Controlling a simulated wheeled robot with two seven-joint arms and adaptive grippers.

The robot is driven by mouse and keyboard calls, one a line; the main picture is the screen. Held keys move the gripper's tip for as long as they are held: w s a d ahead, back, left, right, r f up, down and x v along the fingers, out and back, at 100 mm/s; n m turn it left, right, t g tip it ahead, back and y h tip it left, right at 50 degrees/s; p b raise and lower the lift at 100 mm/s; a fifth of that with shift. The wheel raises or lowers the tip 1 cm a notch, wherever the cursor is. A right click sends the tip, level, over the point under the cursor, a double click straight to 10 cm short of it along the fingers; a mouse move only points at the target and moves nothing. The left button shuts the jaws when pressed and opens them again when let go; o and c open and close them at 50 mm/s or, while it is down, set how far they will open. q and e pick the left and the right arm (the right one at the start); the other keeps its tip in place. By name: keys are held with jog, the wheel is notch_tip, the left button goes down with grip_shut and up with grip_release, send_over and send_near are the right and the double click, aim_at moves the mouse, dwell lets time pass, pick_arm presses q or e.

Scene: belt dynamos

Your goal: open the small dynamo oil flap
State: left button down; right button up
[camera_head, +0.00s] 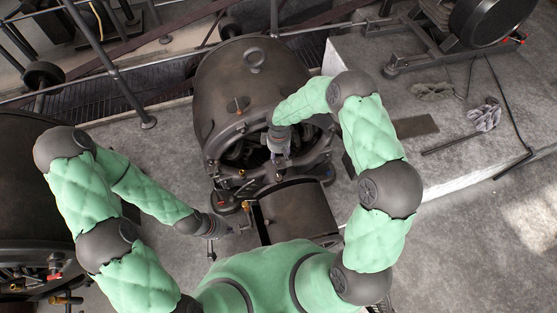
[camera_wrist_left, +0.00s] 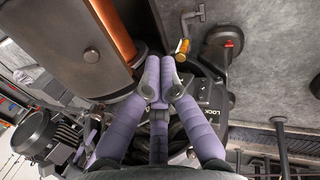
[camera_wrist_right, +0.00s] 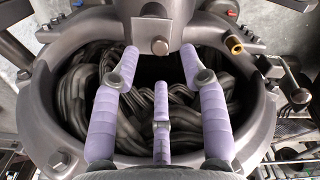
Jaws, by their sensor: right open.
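The dynamo (camera_head: 240,75) has a dark rounded housing with a lifting eye on top and an open end frame towards me. My right gripper (camera_head: 281,152) is at that end frame. I cannot tell which part is the oil flap. My left gripper (camera_head: 238,230) is low beside the dark cylinder (camera_head: 295,213). In the left wrist view, its fingertips (camera_wrist_left: 161,76) are together, with nothing visible between them.
A copper-coloured band (camera_wrist_left: 112,30) lies close to my left fingers in the left wrist view. Red-capped feet and small brass fittings stick out around the dynamo. Another dark machine (camera_head: 25,190) stands at the left.

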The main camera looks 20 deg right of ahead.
aim_at(279, 161)
jog(key=shift+f+b, duration=0.45)
jog(key=shift+f, duration=1.3)
grip_shut()
